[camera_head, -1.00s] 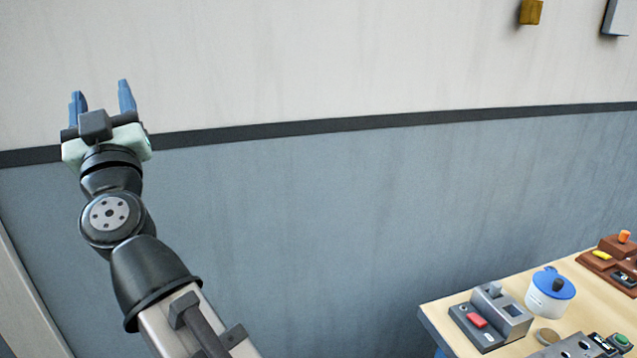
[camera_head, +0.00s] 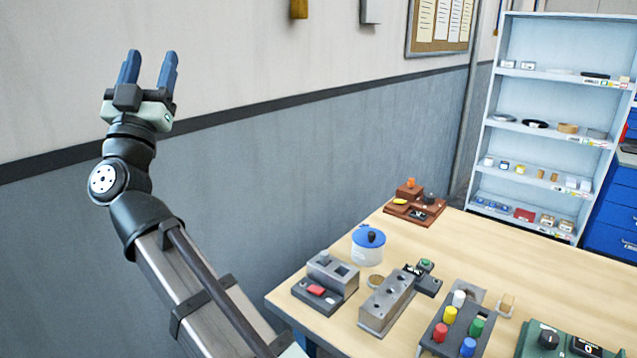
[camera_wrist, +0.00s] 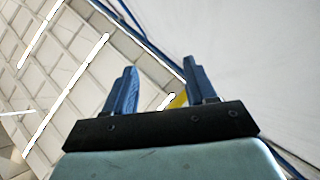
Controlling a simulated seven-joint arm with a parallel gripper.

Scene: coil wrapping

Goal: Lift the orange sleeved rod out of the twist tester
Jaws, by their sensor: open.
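My gripper (camera_head: 148,70) is raised at the upper left in front of the wall, its blue fingers pointing up. It is open and empty. The wrist view shows the two spread fingers (camera_wrist: 160,90) against ceiling and wall, with no task object between them. A small orange upright piece (camera_head: 411,183) stands on a reddish-brown device (camera_head: 428,216) at the table's far end. It may be the orange sleeved rod in the twist tester, but it is too small to be sure. My gripper is far from it, to the left and higher.
The wooden table (camera_head: 480,255) holds a grey device with a red button (camera_head: 318,290), a blue-lidded pot (camera_head: 368,252), a metal block with holes (camera_head: 388,300), a rack of coloured cylinders (camera_head: 438,340) and a green device (camera_head: 548,342). Shelving (camera_head: 552,99) stands behind. The far right tabletop is clear.

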